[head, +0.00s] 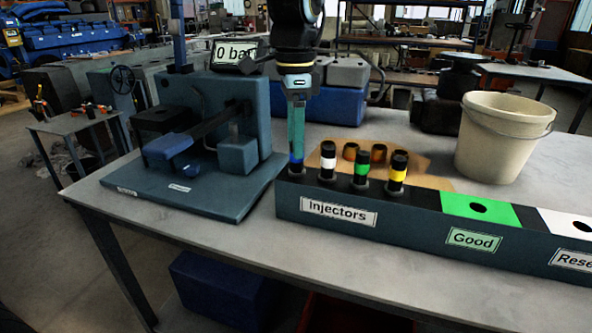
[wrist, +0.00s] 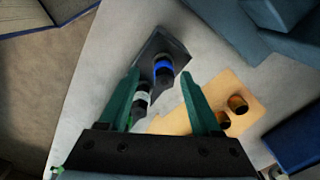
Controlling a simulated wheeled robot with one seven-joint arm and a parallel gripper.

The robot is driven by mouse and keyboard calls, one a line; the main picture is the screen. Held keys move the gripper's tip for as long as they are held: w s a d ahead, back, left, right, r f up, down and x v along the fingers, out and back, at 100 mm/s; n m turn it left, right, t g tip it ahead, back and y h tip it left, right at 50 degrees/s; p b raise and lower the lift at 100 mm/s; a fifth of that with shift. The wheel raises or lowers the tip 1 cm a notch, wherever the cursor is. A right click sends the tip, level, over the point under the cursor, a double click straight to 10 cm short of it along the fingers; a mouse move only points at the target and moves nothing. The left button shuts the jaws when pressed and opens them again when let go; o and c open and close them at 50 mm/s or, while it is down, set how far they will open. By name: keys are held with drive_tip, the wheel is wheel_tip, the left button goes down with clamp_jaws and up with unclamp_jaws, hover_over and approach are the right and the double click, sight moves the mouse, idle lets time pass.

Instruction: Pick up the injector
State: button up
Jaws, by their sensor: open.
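The rack's Injectors section (head: 325,212) holds black upright injectors with coloured bands: a white-banded injector (head: 328,160), a green-banded injector (head: 361,170) and a yellow-banded injector (head: 397,175). A blue-banded injector (head: 296,162) stands at the left end, mostly hidden behind my fingers; it also shows in the wrist view (wrist: 163,68). My gripper (head: 296,150) points down over that left end, with teal fingers. In the wrist view my gripper (wrist: 160,76) is open, and the blue-banded injector appears between and just beyond the fingertips. The white-banded injector (wrist: 141,97) shows nearer the left finger. I cannot tell whether the fingers touch anything.
A blue test stand (head: 190,185) with a gauge display (head: 236,53) stands left of the rack. The rack's Good section (head: 480,209) lies to the right. A cream bucket (head: 500,140) and a tan mat (head: 435,182) with brass-coloured cups stand behind it.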

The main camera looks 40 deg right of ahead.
sight(297, 170)
drive_tip(key=f, duration=0.3)
drive_tip(key=f+p, duration=0.1)
drive_tip(key=shift+w+d+f, duration=0.2)
drive_tip(key=shift+d+f, duration=0.1)
drive_tip(key=shift+f, duration=0.1)
clamp_jaws()
idle(1.0)
